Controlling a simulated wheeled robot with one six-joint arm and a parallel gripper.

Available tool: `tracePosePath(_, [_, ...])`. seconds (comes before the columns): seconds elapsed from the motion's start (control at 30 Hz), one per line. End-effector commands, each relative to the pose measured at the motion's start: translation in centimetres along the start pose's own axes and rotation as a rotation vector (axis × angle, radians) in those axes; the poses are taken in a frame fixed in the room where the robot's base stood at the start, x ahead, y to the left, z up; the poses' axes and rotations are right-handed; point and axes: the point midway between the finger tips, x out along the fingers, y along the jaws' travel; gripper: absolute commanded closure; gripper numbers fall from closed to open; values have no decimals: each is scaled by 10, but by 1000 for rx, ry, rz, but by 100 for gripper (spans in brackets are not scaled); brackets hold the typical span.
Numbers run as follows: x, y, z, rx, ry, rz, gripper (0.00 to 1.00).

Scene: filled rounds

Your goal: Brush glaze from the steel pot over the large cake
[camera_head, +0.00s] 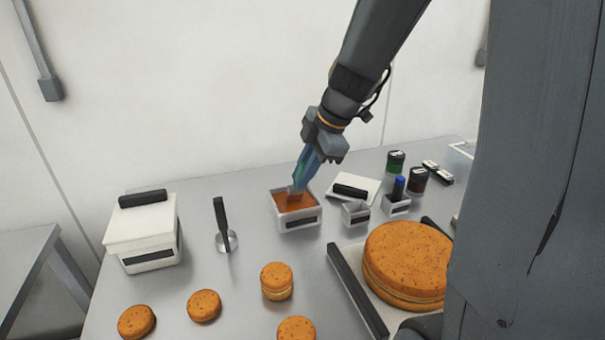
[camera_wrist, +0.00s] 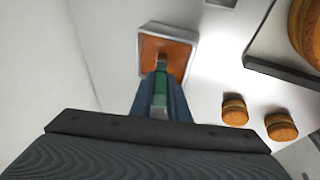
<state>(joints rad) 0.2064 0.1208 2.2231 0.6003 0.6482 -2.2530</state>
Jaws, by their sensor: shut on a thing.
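The steel pot (camera_head: 296,222) is a square, light-walled container of orange-brown glaze (camera_head: 290,203) near the middle of the table. It also shows in the wrist view (camera_wrist: 142,62). My gripper (camera_head: 304,172) is above the pot, pointing down, with its blue fingers shut on a brush. The brush's green handle (camera_wrist: 160,88) shows between the fingers, and its lower end reaches the glaze in the pot. How deep it goes is hidden. The large cake (camera_head: 405,262) is round, orange-brown and layered, at the right; it is partly cut off in the wrist view (camera_wrist: 309,30).
The large cake sits on a tray with a dark bar (camera_head: 357,290). Several small round cakes (camera_head: 277,280) lie at the front. A white lidded box (camera_head: 142,232) stands left, beside a black-handled tool (camera_head: 221,222). Small containers and jars (camera_head: 396,162) stand right of the pot.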

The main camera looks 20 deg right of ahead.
Motion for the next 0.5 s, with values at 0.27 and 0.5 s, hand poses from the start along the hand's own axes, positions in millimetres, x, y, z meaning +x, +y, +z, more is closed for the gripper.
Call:
tracePosePath(0.27, [-20,7,-6,-1,0,4,100])
tracePosePath(0.5, [-36,12,-11,-2,-1,4,100])
